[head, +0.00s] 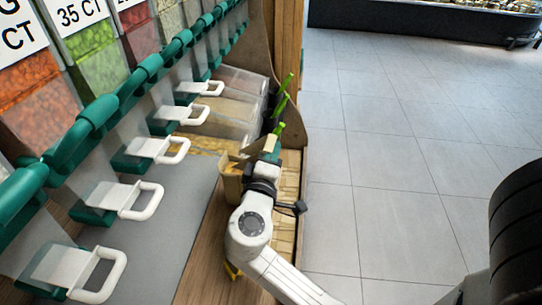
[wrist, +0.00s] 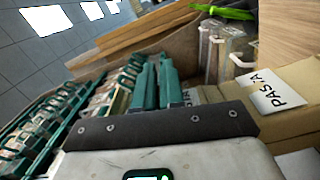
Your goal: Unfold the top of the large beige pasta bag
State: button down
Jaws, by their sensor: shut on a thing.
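In the head view, beige paper (head: 231,184) shows just left of my gripper (head: 272,150). My gripper's two green fingers (wrist: 157,82) are close together in the wrist view, beside the beige packages. They are shut on a thin part of the beige pasta bag, which is mostly hidden between and behind them. Part of another PASTA label (wrist: 188,97) shows behind the fingers. The state of the bag's top fold is hard to see.
Bulk dispensers with white handles (head: 160,149) and green trim line the left of the head view. Clear bins (head: 238,105) stand beyond them. A wooden side panel (head: 288,65) borders the shelf. The grey tiled floor (head: 390,130) at right is open.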

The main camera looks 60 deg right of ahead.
dwell(0.4)
jog(key=c, duration=1.3)
grip_release()
jog(key=v, duration=1.1)
jog(key=shift+d, duration=0.1)
jog(key=s+d+f+m+g+y+p, duration=0.1)
jog(key=s+d+f+g+y+p, duration=0.15)
jog(key=s+f+y+p, duration=0.5)
jog(key=s+a+f+y, duration=0.2)
jog(key=a+f+y, duration=0.1)
jog(key=a+y, duration=0.1)
jog(key=s+a+f+g+y+p, duration=0.1)
jog(key=s+a+f+y, duration=0.1)
jog(key=a+y, duration=0.3)
jog(key=shift+f+y, duration=0.35)
